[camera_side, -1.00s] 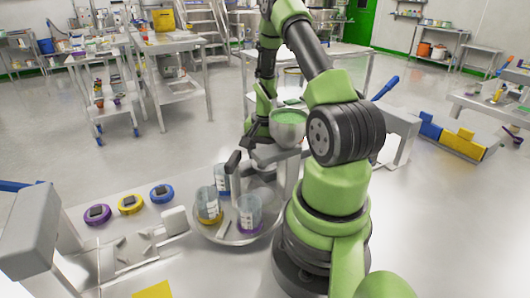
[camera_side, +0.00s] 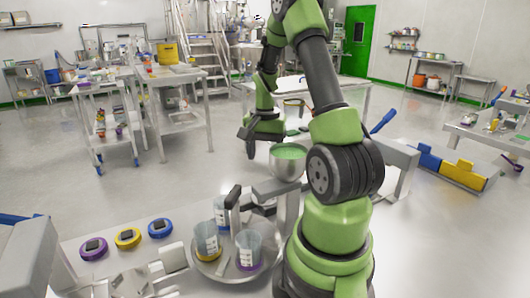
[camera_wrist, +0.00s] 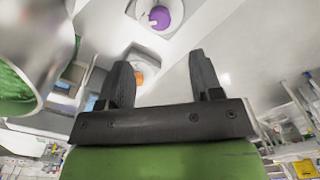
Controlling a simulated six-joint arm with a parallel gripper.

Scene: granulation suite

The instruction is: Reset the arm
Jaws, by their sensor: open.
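My gripper (camera_side: 250,146) hangs at the end of my raised arm, left of and slightly above the metal bowl (camera_side: 287,172) in the side view. In the wrist view my gripper (camera_wrist: 162,82) shows two black fingers spread apart with nothing between them. The bowl has green contents and sits above the bench beside my arm. A shiny metal vessel with green on it (camera_wrist: 45,50) shows large at the left of the wrist view, and I cannot tell whether it is the same bowl.
Several clear beakers (camera_side: 207,238) stand on a round metal tray (camera_side: 214,268). Purple (camera_side: 94,249), yellow (camera_side: 127,238) and blue (camera_side: 160,228) round pieces lie on the bench to the left. Open floor lies behind, with a table (camera_side: 178,75) and a cart (camera_side: 100,90).

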